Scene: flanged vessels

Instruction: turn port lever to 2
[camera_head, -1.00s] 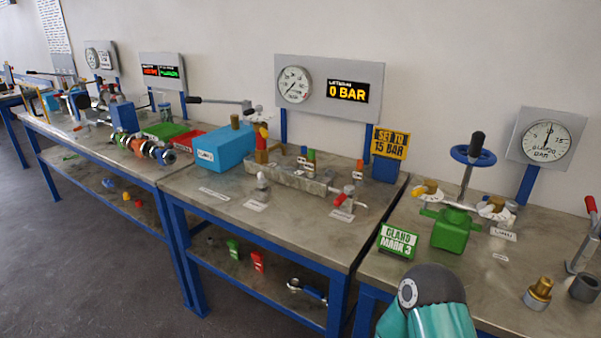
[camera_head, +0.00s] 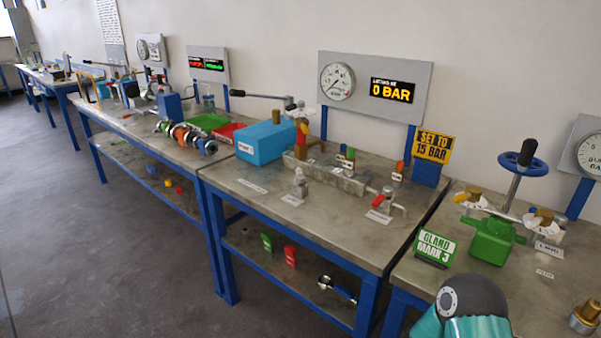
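No lever in view carries a readable port marking, so I cannot tell which one is the port lever. A long dark lever (camera_head: 255,96) reaches left above the blue box on the middle bench. A small valve with a red handle (camera_head: 378,201) sits at the right end of the metal block on the same bench. More dark levers show among the fittings on the far left bench, too small to read. Neither of my grippers is in view; only a teal and grey part of my own arm shows at the bottom right.
The middle bench (camera_head: 275,205) holds a blue box (camera_head: 264,143), a metal block (camera_head: 320,172) and a gauge panel (camera_head: 412,76) reading 0 BAR. A green valve body (camera_head: 491,241) and "GLAND MARK 3" sign (camera_head: 436,246) stand on the right bench. Open grey floor lies at left.

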